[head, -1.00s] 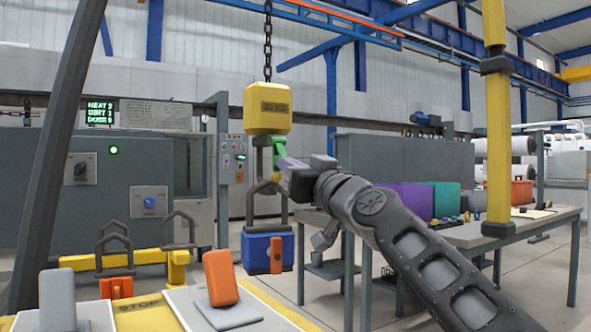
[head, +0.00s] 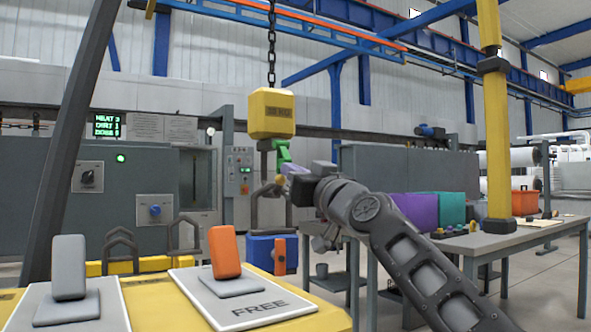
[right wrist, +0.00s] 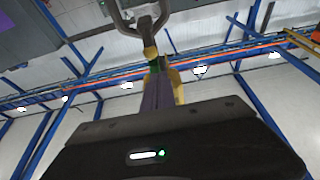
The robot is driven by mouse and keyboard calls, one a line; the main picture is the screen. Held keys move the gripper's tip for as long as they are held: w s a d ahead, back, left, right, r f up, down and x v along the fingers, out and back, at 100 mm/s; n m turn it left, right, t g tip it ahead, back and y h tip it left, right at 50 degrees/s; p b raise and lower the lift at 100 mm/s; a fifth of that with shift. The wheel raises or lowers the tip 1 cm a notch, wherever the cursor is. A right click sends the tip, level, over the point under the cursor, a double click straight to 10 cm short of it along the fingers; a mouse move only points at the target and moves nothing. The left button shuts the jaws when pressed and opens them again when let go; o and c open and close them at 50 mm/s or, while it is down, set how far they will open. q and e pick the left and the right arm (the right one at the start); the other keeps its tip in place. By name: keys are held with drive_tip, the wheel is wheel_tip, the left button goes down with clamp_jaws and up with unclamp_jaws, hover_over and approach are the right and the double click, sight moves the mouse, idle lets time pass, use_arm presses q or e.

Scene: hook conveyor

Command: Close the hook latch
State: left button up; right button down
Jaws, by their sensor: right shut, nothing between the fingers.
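The yellow hook block (head: 271,112) hangs from a dark chain, with a grey hook (head: 265,165) under it. The green latch (head: 283,151) slants down and right from the block at the hook's right side. A blue load (head: 260,250) with a dark handle hangs below; the handle reaches the hook's lower end. My right gripper (head: 287,168) comes from the right, its purple fingers shut and empty just at the latch's lower end. Whether they touch is unclear. In the right wrist view, the purple fingers (right wrist: 157,97) point towards the green latch (right wrist: 154,65). My left gripper is not in view.
A yellow stand with grey and orange blocks (head: 224,252) on light plates, one marked FREE, fills the front left. Dark handles (head: 121,245) stand behind it. A grey bench (head: 480,240) with coloured bins is at the right, and a yellow post (head: 497,150) rises there.

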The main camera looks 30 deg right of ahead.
drive_tip(key=shift+w+f, duration=0.65)
drive_tip(key=shift+f, duration=0.35)
drive_tip(key=s+b, duration=0.1)
drive_tip(key=s, duration=0.7)
drive_tip(key=shift+s+f+b, duration=0.3)
